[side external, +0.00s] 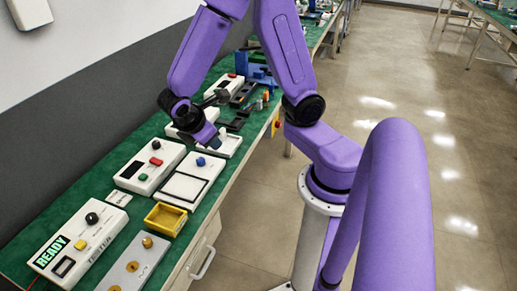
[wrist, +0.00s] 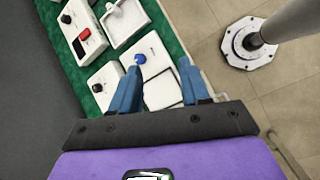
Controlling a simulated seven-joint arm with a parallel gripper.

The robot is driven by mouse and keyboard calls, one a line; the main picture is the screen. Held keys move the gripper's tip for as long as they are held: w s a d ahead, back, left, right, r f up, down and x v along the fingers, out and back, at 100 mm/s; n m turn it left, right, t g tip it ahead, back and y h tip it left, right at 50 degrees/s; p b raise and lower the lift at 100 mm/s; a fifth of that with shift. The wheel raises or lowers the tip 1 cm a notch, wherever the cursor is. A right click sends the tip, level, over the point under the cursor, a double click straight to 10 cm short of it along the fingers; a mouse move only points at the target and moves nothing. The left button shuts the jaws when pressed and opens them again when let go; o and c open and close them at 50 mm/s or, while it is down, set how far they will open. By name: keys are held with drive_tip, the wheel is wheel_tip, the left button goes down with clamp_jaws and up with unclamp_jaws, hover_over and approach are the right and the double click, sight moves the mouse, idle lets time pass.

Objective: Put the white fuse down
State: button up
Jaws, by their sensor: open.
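A small white piece, which looks like the white fuse (side external: 222,133), shows at the white tray (side external: 232,147) beside my gripper (side external: 213,142) in the side view. It is too small to tell how it rests. In the wrist view the white tray (wrist: 128,32) lies at the top, beyond my fingertips. My gripper (wrist: 160,66) shows there with its two blue fingers wide apart and nothing between them. A white box with a blue knob (wrist: 140,58) is below the fingers, with the knob next to the left fingertip.
A white box with a red button (side external: 150,165) stands left of the blue-knob box (side external: 187,182). A yellow bin (side external: 166,219), a READY box (side external: 80,240) and a grey plate (side external: 133,265) are nearer. Dark parts lie behind my gripper. The green bench ends at the right.

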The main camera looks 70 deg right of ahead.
drive_tip(key=s+a+r+y, duration=0.2)
drive_tip(key=s+a+y, duration=0.1)
drive_tip(key=s, duration=0.5)
drive_tip(key=s+a+r+y, duration=0.3)
drive_tip(key=s+y, duration=0.1)
drive_tip(key=s, duration=0.4)
drive_tip(key=shift+s+a+r, duration=0.15)
drive_tip(key=shift+a+r, duration=0.1)
idle(1.1)
